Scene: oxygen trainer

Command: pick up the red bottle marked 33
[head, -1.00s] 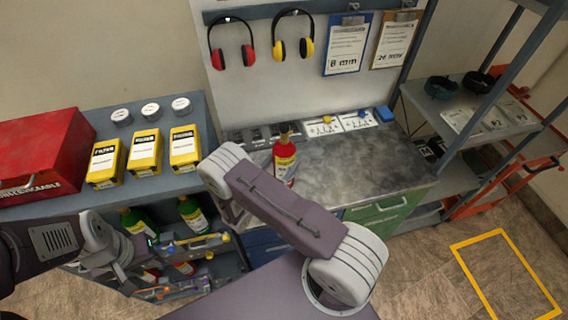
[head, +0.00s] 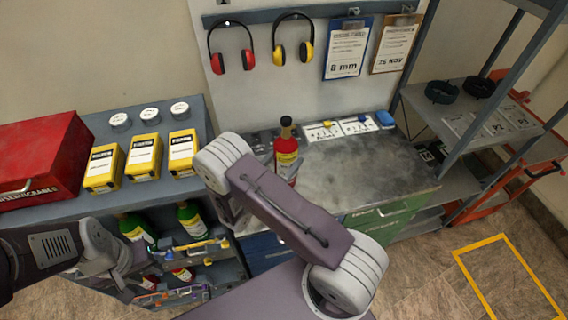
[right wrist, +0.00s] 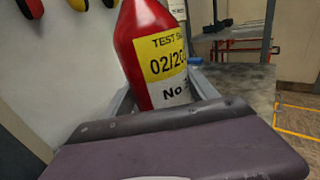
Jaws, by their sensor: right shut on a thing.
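A red bottle (head: 287,147) with a dark top and a yellow-and-white label stands out in front of the grey bench top in the head view. In the right wrist view the red bottle (right wrist: 150,55) is close up and slightly tilted. Its label reads "TEST", "02/20" and "No 3", with the rest cut off. My right gripper (right wrist: 165,90) is shut on the bottle, with a grey finger on each side. In the head view my right arm mostly hides it. My left gripper (head: 192,270) is open at the lower left, in front of the lower shelf.
Green bottles (head: 190,217) and red ones stand in the shelf at the left. Yellow boxes (head: 143,158) and a red case (head: 40,160) sit on top. White cards (head: 324,132) and a blue item (head: 385,119) lie at the bench's back. The bench middle (head: 365,165) is clear.

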